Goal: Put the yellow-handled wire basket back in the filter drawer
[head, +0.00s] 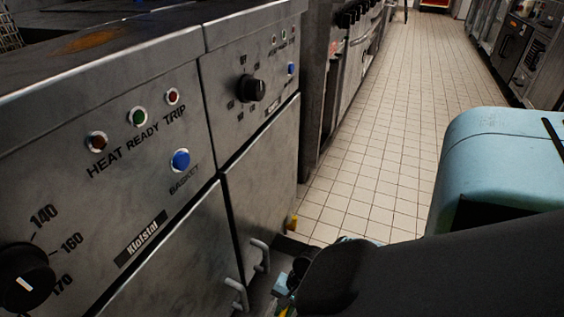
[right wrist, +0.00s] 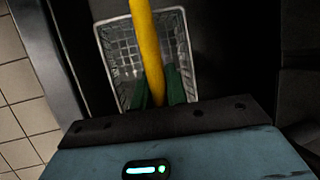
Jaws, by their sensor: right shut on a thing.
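The wire basket (right wrist: 112,57) shows in the right wrist view, beyond the fingers. Its yellow handle (right wrist: 146,45) runs up from between the green fingers of my right gripper (right wrist: 160,88), which is shut on it. The basket is set against a dark space with a metal edge (right wrist: 50,55) to its left. I cannot tell whether it is above or inside the drawer. In the head view my dark arm mostly hides the right gripper and the basket. A small yellow piece (head: 293,222) shows low beside the fryer front; I cannot tell what it is. My left gripper is not in view.
The steel fryer (head: 120,190) fills the left of the head view, with knobs, lights and bar handles (head: 261,255) low on its front. More kitchen units (head: 345,60) stand behind it. The tiled floor (head: 385,130) in the aisle is clear.

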